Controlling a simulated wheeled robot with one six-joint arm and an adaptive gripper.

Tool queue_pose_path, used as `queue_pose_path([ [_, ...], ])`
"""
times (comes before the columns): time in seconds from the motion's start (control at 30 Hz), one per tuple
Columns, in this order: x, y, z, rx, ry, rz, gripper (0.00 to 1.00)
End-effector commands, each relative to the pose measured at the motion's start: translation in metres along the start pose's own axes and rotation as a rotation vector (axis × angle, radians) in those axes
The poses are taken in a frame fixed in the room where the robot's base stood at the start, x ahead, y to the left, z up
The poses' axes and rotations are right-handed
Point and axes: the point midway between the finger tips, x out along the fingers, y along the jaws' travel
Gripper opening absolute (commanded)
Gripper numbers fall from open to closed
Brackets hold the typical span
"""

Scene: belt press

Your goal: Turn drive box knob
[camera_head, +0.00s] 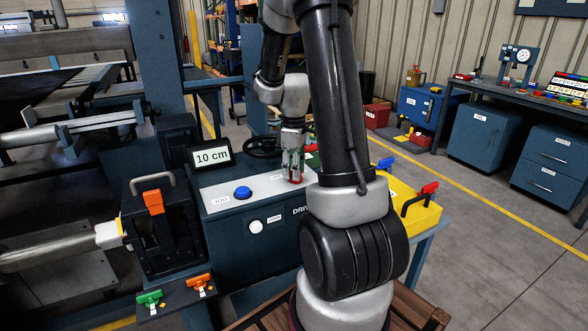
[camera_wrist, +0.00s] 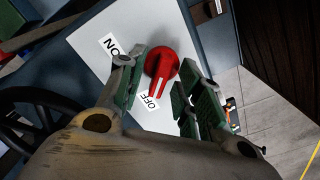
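The drive box (camera_head: 245,235) is dark blue with a light grey top panel (camera_head: 222,194). Its red round knob (camera_head: 296,179) sits at the right of that panel, partly hidden by my gripper (camera_head: 292,160). In the wrist view the knob (camera_wrist: 161,64) shows clearly, its ridge and white mark pointing at the OFF label (camera_wrist: 153,101). The ON label (camera_wrist: 111,47) lies to the left. My gripper (camera_wrist: 162,82) is open, with its green-padded fingers on either side of the knob. A gap shows at the right finger; whether the left finger touches is unclear.
A black handwheel (camera_head: 262,147) stands behind the panel. A yellow box (camera_head: 410,212) with red and blue handles is to the right, partly behind my arm.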

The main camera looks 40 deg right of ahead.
Motion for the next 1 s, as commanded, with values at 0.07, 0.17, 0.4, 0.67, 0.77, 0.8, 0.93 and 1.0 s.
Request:
queue_pose_path([
  [0.07,0.000,0.000,0.000,0.000,0.000,-0.001,0.35],
  [0.17,0.000,0.000,0.000,0.001,0.000,-0.001,0.35],
  [0.4,-0.028,0.001,0.000,0.001,0.003,0.003,0.35],
  [0.67,-0.086,0.001,0.000,0.001,0.002,0.003,0.35],
  [0.77,-0.103,0.001,-0.001,0.000,0.002,0.002,0.35],
  [0.8,-0.108,0.000,0.000,0.000,0.001,0.001,0.35],
  [0.93,-0.118,0.000,0.000,0.000,0.000,0.000,0.35],
  [1.0,-0.120,0.000,0.000,0.000,0.000,0.000,0.35],
])
